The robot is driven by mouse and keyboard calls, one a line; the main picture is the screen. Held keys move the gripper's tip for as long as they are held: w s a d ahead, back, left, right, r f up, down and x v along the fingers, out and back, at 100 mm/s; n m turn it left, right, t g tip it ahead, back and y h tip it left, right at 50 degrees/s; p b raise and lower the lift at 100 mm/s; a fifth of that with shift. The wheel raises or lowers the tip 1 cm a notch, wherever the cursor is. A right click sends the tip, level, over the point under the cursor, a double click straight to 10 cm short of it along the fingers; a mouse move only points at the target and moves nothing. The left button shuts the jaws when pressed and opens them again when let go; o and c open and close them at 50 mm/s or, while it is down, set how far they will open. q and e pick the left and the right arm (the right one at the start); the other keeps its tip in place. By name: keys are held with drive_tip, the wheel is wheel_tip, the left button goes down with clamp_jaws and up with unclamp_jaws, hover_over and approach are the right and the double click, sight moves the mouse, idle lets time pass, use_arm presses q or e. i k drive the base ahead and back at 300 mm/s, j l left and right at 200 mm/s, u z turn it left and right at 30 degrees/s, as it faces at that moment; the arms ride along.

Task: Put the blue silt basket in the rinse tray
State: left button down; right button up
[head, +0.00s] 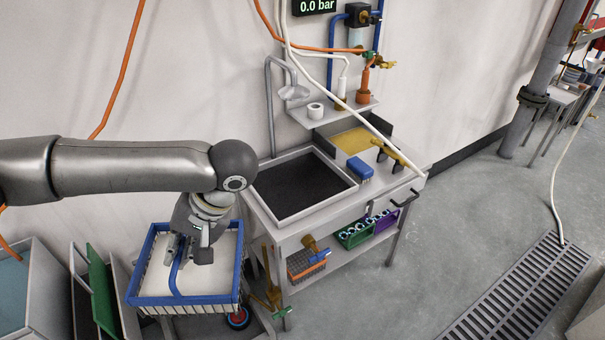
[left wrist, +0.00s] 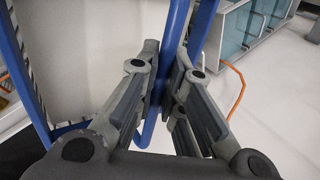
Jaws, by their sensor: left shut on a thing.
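The blue silt basket (head: 150,287) has a blue wire rim and a pale lining, and it hangs from my left gripper (head: 190,254). That gripper is shut on the basket's blue handle, above the basket's middle. In the left wrist view my left gripper (left wrist: 164,85) closes on the blue handle, with the basket's blue rim (left wrist: 28,85) at the left. The rinse tray may be the dark-bottomed, pale-rimmed tray (head: 334,167) on the bench, right of the basket; I cannot be sure. The basket is in front of and left of that bench. My right gripper is not in view.
The bench (head: 397,197) also holds a blue brush (head: 359,170) and a yellow-bottomed tray (head: 354,141). Its lower shelf carries an orange basket (head: 303,265) and a green crate (head: 354,236). A shower head (head: 294,91) stands above the dark tray. Open floor lies right of the bench.

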sight(305, 182)
drive_tip(key=i+l+u, duration=0.2)
drive_tip(key=l, duration=0.4)
drive_tip(key=i+l+u, duration=0.25)
drive_tip(key=l, duration=0.4)
drive_tip(key=i+l+u, duration=0.2)
drive_tip(key=l, duration=0.5)
drive_tip(key=l+u, duration=0.2)
drive_tip(key=l, duration=0.45)
drive_tip(key=i+l+u, duration=0.1)
drive_tip(key=l+u, duration=0.15)
drive_tip(key=l, duration=0.5)
drive_tip(key=l+u, duration=0.1)
drive_tip(key=l, duration=0.45)
drive_tip(key=k+l+u, duration=0.1)
drive_tip(key=l, duration=0.4)
drive_tip(key=k+l+u, duration=0.1)
drive_tip(key=l, duration=0.45)
drive_tip(key=k+l+u, duration=0.1)
drive_tip(key=l, duration=0.4)
